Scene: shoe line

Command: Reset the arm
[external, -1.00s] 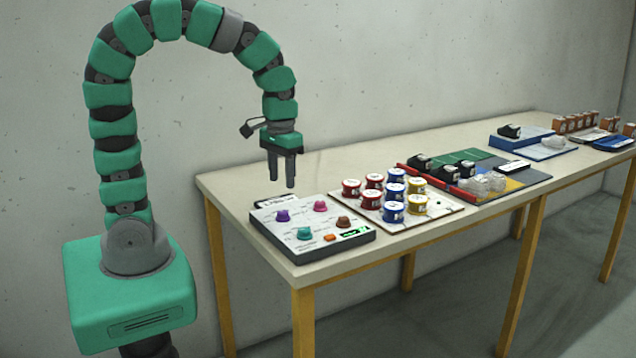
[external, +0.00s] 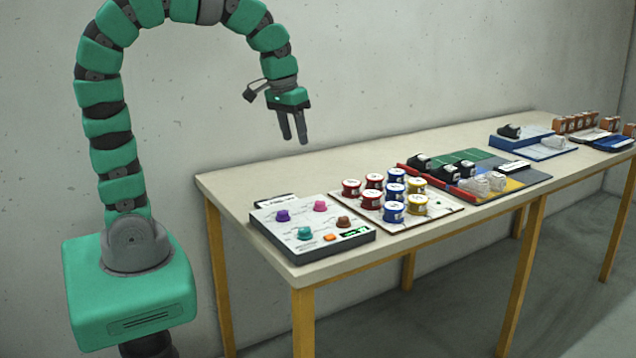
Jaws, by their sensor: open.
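My gripper (external: 294,140) hangs from the end of my curved green and grey arm, above the left end of the table and near the back wall. Its two dark fingers point down, tilted slightly to the right. They are open, with nothing between them. The gripper is in free air, well above the table and apart from everything on it. My arm rises from its green base at the left and bends over at the top of the picture, where its highest part is near the frame edge.
A control box (external: 312,257) with coloured knobs stands at the table's (external: 380,156) near left end. Beside it, a white board (external: 450,213) holds several red, blue and yellow cans. Farther right are a multicoloured mat (external: 522,181), a blue tray (external: 498,139) and several brown items (external: 573,122).

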